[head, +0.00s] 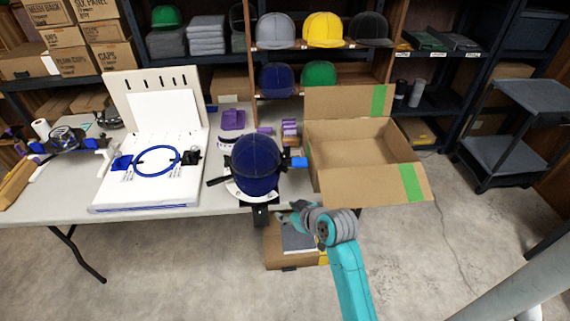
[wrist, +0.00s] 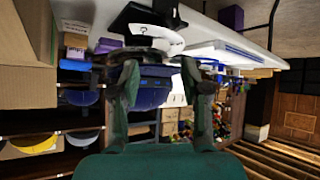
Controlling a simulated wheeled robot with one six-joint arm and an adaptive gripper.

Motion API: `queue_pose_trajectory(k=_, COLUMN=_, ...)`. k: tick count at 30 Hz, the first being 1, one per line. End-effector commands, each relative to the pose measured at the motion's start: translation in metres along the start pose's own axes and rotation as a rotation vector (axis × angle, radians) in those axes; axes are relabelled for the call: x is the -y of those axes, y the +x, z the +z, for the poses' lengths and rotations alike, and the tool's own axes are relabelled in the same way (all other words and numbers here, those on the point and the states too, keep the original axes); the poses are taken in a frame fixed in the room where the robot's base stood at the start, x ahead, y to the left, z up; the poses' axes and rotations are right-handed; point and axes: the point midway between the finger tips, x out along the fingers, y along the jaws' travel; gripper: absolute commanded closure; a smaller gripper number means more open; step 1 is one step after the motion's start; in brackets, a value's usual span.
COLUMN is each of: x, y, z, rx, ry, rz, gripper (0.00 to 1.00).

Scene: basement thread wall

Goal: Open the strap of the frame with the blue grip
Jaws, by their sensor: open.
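A dark blue cap (head: 257,162) sits on a holder at the table's front edge, with a white plate (head: 238,192) beneath it. A blue grip (head: 299,162) sticks out on its right; in the wrist view the grip (wrist: 82,67) shows at left. A second frame, a blue hoop (head: 157,172), lies on the white board with a blue block (head: 122,163) at its left. My gripper (head: 282,217) is below and in front of the cap. In the wrist view its open fingers (wrist: 160,85) appear on either side of the cap (wrist: 152,92), with nothing held. I cannot make out the strap clearly.
An open cardboard box (head: 360,155) stands close on the cap's right. A smaller carton (head: 285,255) is on the floor under my gripper. Shelves with caps stand behind the table (head: 60,215). A grey cart (head: 520,125) is at right; the floor before it is clear.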

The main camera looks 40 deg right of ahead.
Motion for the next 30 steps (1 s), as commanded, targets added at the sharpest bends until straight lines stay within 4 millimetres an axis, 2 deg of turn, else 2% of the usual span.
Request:
queue_pose_trajectory(k=1, x=-0.017, y=0.001, z=-0.019, rx=0.002, ry=-0.014, rz=-0.002, gripper=0.54)
queue_pose_trajectory(k=6, x=-0.059, y=-0.003, z=-0.064, rx=0.042, ry=-0.072, rz=-0.034, gripper=0.54)
queue_pose_trajectory(k=9, x=-0.08, y=-0.01, z=-0.085, rx=0.061, ry=-0.104, rz=-0.05, gripper=0.54)
queue_pose_trajectory(k=13, x=-0.098, y=-0.019, z=-0.104, rx=0.08, ry=-0.135, rz=-0.066, gripper=0.54)
queue_pose_trajectory(k=17, x=-0.107, y=-0.024, z=-0.112, rx=0.092, ry=-0.151, rz=-0.074, gripper=0.54)
queue_pose_trajectory(k=20, x=-0.108, y=-0.02, z=-0.112, rx=0.096, ry=-0.154, rz=-0.079, gripper=0.54)
queue_pose_trajectory(k=23, x=-0.106, y=-0.01, z=-0.112, rx=0.096, ry=-0.154, rz=-0.08, gripper=0.54)
queue_pose_trajectory(k=30, x=-0.103, y=0.032, z=-0.107, rx=0.096, ry=-0.155, rz=-0.079, gripper=0.54)
